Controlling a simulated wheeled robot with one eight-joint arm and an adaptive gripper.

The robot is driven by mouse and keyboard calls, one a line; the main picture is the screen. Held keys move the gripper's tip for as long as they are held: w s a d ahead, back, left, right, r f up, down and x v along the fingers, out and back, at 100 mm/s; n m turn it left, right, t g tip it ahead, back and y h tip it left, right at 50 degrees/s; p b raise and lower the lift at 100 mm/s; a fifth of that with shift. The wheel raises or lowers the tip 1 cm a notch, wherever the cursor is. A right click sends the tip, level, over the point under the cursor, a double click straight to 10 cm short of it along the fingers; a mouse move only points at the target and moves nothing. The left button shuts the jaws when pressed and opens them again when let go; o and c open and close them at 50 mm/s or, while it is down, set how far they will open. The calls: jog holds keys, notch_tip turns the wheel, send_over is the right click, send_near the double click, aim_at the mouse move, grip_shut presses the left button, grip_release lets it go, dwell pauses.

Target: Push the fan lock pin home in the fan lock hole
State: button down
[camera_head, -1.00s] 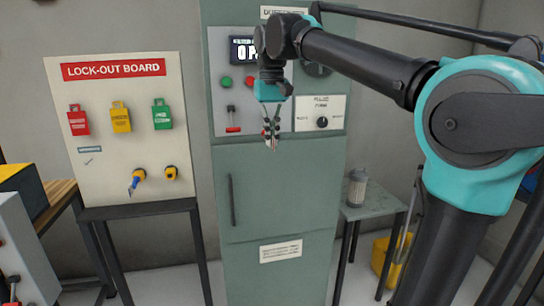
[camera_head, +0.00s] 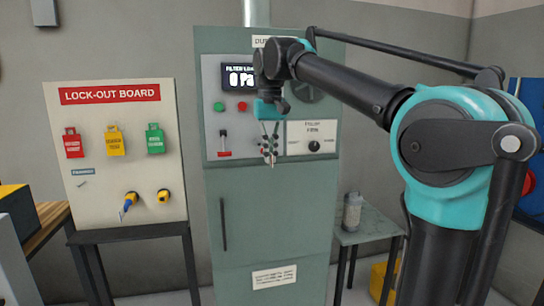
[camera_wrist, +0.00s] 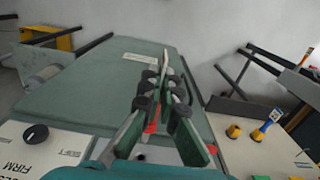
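My gripper (camera_head: 269,160) hangs fingers-down in front of the grey-green cabinet, level with the lower part of its control panel. In the wrist view, my gripper (camera_wrist: 160,76) has its fingers converging to nearly touching tips. A pale strip shows just beyond the tips; I cannot tell what it is. On the lock-out board (camera_head: 150,180), a blue pin-like piece (camera_head: 127,207) sticks out from a yellow fitting (camera_head: 132,198). It also shows in the wrist view (camera_wrist: 270,116). A second yellow fitting (camera_head: 163,196) is beside it. No fan lock label is legible. My gripper is apart from the board.
The cabinet (camera_head: 255,225) carries a display (camera_head: 241,78), buttons, a red-based lever (camera_head: 224,143) and a knob (camera_head: 314,146). Red, yellow and green tags hang on the board. A side table (camera_head: 368,227) with a grey cylinder (camera_head: 352,212) stands right of the cabinet.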

jog(key=shift+w+a, duration=0.25)
jog(key=shift+w, duration=0.55)
jog(key=shift+w+a, duration=0.2)
jog(key=shift+w, duration=0.6)
jog(key=shift+w+a, duration=0.2)
jog(key=shift+w, duration=0.55)
jog(key=shift+w+a, duration=0.25)
jog(key=shift+w, duration=0.45)
jog(key=shift+w+a, duration=0.2)
jog(key=shift+w, duration=0.55)
jog(key=c, duration=1.6)
grip_release()
jog(key=shift+c, duration=0.2)
jog(key=shift+r, duration=0.15)
notch_tip(320, 180, up, 12)
jog(key=shift+f, duration=0.2)
